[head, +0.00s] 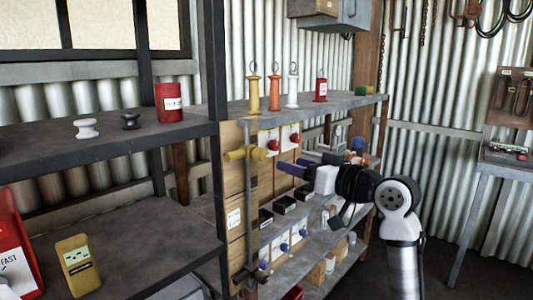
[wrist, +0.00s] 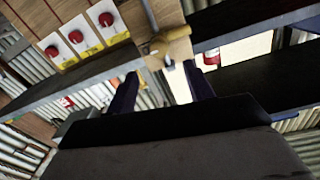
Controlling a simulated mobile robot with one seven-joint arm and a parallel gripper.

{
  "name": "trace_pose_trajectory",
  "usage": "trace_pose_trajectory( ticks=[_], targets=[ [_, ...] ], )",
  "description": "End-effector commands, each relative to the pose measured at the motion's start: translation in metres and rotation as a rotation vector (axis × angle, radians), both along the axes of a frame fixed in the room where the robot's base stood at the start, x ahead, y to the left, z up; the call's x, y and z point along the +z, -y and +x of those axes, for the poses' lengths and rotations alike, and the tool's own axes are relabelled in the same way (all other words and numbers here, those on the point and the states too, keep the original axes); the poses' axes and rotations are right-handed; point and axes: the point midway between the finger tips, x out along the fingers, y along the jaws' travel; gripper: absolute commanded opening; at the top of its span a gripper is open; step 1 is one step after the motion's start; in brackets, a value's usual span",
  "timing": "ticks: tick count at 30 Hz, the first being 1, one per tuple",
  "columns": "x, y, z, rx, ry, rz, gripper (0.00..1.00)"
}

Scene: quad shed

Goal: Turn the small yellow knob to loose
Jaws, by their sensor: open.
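A yellow clamp-like fitting (head: 246,154) sits on a vertical grey rod at the left end of the back shelf unit. Rounded yellow ends stick out on its sides; I cannot tell which is the small knob, and no "loose" marking is readable. In the wrist view the yellow fitting (wrist: 172,37) lies beyond my fingertips, slightly above their middle. My gripper (head: 287,167) is open, its dark purple fingers pointing left toward the fitting, apart from it. Both fingers also show in the wrist view (wrist: 162,82), with nothing held between them.
White plates with red knobs (head: 272,145) are beside the rod. Small dark bins (head: 284,204) sit below. A dark shelf (head: 105,140) is at left. Floor at right looks open.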

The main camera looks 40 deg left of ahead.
Motion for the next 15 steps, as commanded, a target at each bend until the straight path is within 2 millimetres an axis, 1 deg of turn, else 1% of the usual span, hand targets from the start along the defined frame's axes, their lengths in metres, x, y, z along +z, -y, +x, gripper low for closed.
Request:
trace_pose_trajectory(
  ticks=[1,6,9,12,15],
  targets=[
    [0.003,-0.013,0.0,0.003,-0.001,-0.001,0.52],
    [0.003,-0.049,0.004,0.002,0.001,-0.001,0.52],
    [0.003,-0.067,0.006,0.002,0.001,0.0,0.52],
    [0.002,-0.08,0.008,0.001,0.0,0.001,0.52],
    [0.001,-0.089,0.009,0.0,0.001,0.001,0.52]
  ],
)
